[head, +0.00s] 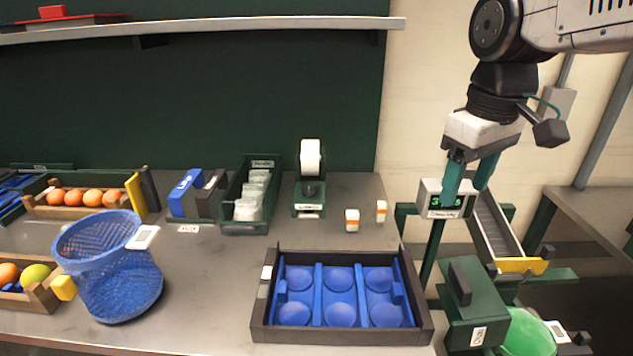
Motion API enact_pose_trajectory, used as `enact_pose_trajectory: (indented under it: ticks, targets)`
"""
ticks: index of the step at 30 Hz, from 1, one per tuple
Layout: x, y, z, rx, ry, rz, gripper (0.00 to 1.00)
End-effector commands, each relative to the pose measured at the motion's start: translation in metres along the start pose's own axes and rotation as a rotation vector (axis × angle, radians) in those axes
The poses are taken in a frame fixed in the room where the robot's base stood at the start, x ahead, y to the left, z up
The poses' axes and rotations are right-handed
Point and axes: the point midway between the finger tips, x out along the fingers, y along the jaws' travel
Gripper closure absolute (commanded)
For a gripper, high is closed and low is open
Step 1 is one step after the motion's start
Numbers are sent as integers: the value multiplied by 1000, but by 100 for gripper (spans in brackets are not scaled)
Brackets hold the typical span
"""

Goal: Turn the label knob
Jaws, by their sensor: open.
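A label dispenser (309,199) stands at the back of the bench, dark green with a white roll (310,155) on top. A dark round part that looks like its knob (311,188) faces me below the roll. Its turn position is too small to tell. My gripper (466,187) is open and empty at the right, with two teal fingers pointing down. It is well to the right of the dispenser and apart from it. The fingers overlap a small display box (431,189) in the picture; I cannot tell whether they touch it.
Two small orange-and-white boxes (352,220) (381,211) stand right of the dispenser. A dark tray (342,337) with blue cups lies in front. A green bin (236,213), a blue basket (110,270) and orange crates (90,211) fill the left. A shelf (220,30) runs above.

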Motion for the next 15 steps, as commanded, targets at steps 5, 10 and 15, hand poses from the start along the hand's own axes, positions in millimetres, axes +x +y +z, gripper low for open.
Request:
enact_pose_trajectory:
  ticks: [5, 10, 15]
  targets:
    - [3, 5, -106, -280, -21, -17, 40]
    - [26, -4, -203, -548, -34, -33, 40]
    - [67, -26, -288, -800, -43, -49, 40]
